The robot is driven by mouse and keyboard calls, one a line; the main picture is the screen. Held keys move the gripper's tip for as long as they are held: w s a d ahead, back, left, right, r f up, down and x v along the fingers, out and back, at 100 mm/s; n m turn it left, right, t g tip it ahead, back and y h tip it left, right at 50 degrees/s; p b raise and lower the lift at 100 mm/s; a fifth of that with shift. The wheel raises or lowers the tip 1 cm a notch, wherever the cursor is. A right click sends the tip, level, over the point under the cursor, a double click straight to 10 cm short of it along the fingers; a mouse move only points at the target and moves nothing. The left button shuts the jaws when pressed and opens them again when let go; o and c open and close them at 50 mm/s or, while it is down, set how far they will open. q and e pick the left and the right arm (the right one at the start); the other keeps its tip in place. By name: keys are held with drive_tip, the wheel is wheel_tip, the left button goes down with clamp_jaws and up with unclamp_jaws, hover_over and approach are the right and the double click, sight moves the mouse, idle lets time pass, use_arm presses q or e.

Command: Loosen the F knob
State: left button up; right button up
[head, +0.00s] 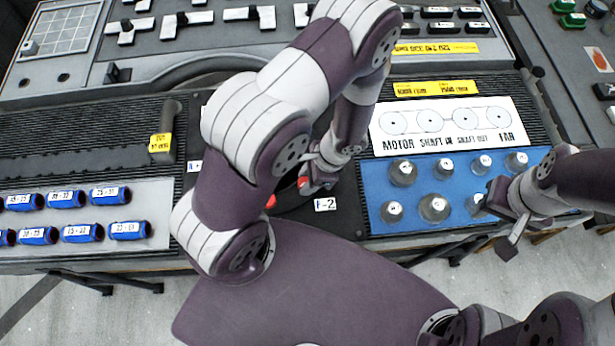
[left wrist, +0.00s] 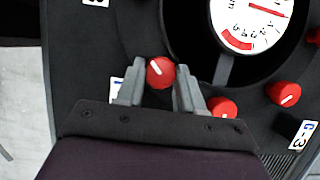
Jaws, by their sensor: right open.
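A red knob (left wrist: 160,72) with a white pointer line sits on the black panel, between the fingertips of my left gripper (left wrist: 159,86). The fingers look shut on its two sides. A white label (left wrist: 117,86) beside it is partly hidden by a finger, so I cannot read it. In the head view my left gripper (head: 318,182) is over the black panel, near a label "F-2" (head: 325,204), and my own arm hides most of the gauge area. My right gripper (head: 508,215) is open, over the right edge of the blue board.
More red knobs stand close by, one near my right finger (left wrist: 222,107) and one by label "G-3" (left wrist: 302,135). A round gauge (left wrist: 245,22) is above them. Blue cylinders (head: 110,195) lie at the left.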

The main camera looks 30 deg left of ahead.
use_arm(q)
drive_tip(key=shift+r, duration=0.1)
idle(0.3)
drive_tip(key=shift+a+r+n+g+p, duration=0.1)
drive_tip(key=shift+n+g+p, duration=0.3)
drive_tip(key=shift+n+p, duration=0.45)
drive_tip(key=n+h, duration=0.1)
drive_tip(key=n, duration=0.2)
drive_tip(key=shift+g+p, duration=0.4)
drive_tip(key=n+h, duration=0.1)
drive_tip(key=n, duration=0.1)
drive_tip(key=shift+a+n+p, duration=0.1)
drive_tip(key=shift+n+p, duration=0.2)
drive_tip(key=shift+n, duration=0.05)
drive_tip(key=n+h, duration=0.1)
drive_tip(key=n, duration=0.1)
drive_tip(key=shift+w+a+n+g, duration=0.1)
drive_tip(key=shift+n+g, duration=0.3)
drive_tip(key=n+h, duration=0.1)
drive_tip(key=n, duration=0.2)
drive_tip(key=shift+a+n+h, duration=0.1)
drive_tip(key=shift+n+h, duration=0.2)
drive_tip(key=shift+a+f+n+t+h, duration=0.15)
drive_tip(key=shift+n+h, duration=0.25)
drive_tip(key=shift+n, duration=0.65)
drive_tip(key=shift+d+f+n+t+h, duration=0.15)
drive_tip(key=shift+n+h, duration=0.25)
drive_tip(key=shift+n, duration=0.65)
drive_tip(key=shift+r, duration=0.1)
